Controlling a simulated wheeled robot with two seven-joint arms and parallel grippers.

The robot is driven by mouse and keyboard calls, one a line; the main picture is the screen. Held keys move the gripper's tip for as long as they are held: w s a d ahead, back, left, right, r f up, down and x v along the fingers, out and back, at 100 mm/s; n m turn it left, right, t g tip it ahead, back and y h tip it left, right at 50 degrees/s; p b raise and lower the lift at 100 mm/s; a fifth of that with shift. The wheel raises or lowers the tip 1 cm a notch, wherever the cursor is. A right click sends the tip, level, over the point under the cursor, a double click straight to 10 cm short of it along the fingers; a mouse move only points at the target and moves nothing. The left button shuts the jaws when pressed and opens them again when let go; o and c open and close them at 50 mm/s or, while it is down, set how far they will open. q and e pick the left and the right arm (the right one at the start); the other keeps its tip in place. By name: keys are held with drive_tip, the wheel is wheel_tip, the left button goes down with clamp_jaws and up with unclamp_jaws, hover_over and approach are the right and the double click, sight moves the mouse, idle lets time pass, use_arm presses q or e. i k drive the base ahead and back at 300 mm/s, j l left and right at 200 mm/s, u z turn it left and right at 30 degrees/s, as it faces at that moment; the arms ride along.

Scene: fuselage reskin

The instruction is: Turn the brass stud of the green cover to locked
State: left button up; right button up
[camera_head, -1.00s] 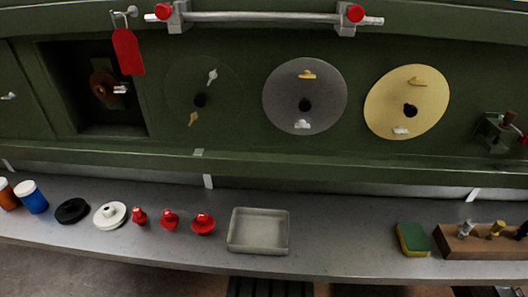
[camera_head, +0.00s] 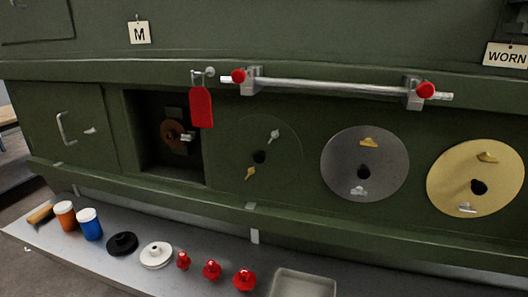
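The green cover (camera_head: 270,155) is a round disc, nearly the same green as the fuselage panel around it, left of the grey cover. Its brass stud (camera_head: 250,173) sits low on the disc and is tilted, its wing running from lower left to upper right. A silver stud (camera_head: 273,135) sits at its upper right, also tilted. A dark hole (camera_head: 260,157) lies between the two studs. Neither of my grippers shows in this view.
A grey cover (camera_head: 346,180) and a yellow cover (camera_head: 458,199) are to the right. A red tag (camera_head: 201,107) hangs beside the open recess (camera_head: 158,160). A silver bar (camera_head: 330,87) runs above. The shelf (camera_head: 125,262) below holds jars, discs, red plugs and a tray (camera_head: 302,284).

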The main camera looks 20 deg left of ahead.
sight(252, 170)
drive_tip(key=j+z, duration=0.15)
drive_tip(key=j, duration=1.95)
